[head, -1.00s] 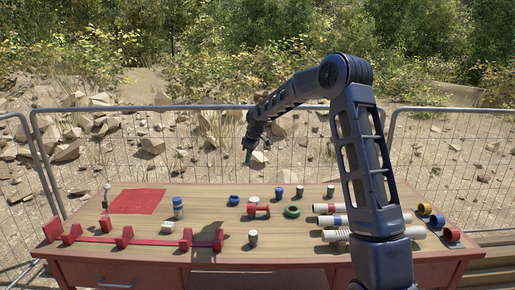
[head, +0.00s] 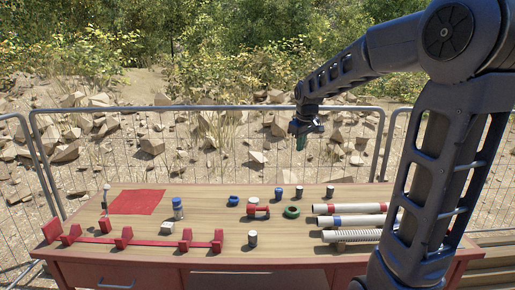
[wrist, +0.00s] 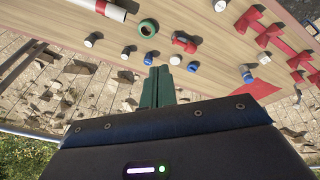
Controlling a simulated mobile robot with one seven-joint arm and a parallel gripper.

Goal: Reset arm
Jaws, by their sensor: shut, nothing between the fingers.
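My gripper (head: 303,138) hangs at the end of my raised arm, high above the back edge of the table in the head view. Its green fingers (wrist: 157,86) are closed together in the wrist view, with nothing between them. It is clear of every object on the table. My arm rises from the right front of the head view and bends over toward the left.
The wooden table (head: 200,254) holds a red mat (head: 137,201), a red rack (head: 95,239), a blue-capped bottle (head: 178,208), a green ring (head: 292,212), pipes (head: 350,220) and several small caps. A wire fence (head: 230,150) stands behind. Air around the gripper is free.

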